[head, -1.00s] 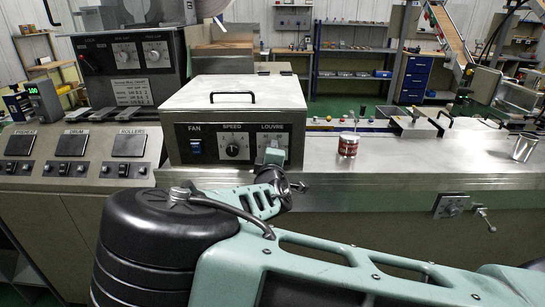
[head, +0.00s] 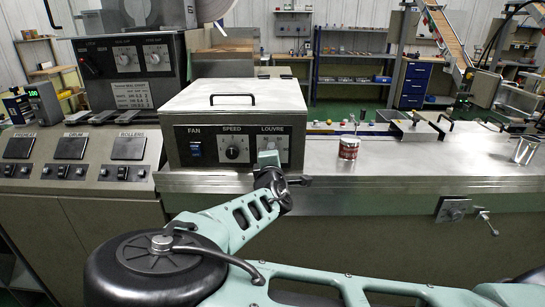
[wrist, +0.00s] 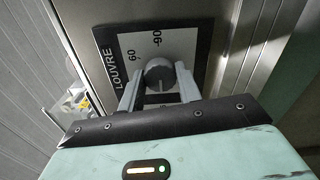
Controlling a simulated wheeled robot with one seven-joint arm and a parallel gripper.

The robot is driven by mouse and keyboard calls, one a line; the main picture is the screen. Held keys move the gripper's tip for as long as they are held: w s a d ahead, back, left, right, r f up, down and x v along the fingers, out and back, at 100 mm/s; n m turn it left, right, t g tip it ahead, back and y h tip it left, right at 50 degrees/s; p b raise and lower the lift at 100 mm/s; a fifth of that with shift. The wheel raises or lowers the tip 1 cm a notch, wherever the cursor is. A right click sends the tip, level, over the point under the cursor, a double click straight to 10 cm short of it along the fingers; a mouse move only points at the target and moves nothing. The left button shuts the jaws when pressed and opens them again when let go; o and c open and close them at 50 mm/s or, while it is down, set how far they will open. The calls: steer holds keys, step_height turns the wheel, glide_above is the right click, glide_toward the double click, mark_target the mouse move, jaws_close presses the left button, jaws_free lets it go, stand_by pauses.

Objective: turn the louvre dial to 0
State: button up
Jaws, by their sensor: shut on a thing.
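The louvre dial (wrist: 158,73) is a round grey knob on a white scale plate in the wrist view. My gripper (wrist: 160,88) has one finger on each side of it and is shut on it. A pale mark on the knob points toward my gripper's palm. The figures 60 and what looks like -90 or -60 show on the plate; the part of the scale nearest my gripper is hidden. In the head view the LOUVRE plate (head: 282,143) is at the right end of the box's front panel, partly covered by my gripper (head: 268,157).
The same panel has a FAN switch (head: 195,149) and a SPEED dial (head: 232,149) to the left. A red and white tin (head: 349,147) stands on the steel bench right of the box. A metal cup (head: 525,150) is farther right.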

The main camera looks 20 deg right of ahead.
steer(key=shift+f, duration=0.1)
steer(key=o, duration=1)
steer(key=shift+s, duration=0.1)
steer(key=b+v, duration=0.3)
steer(key=v, duration=0.9)
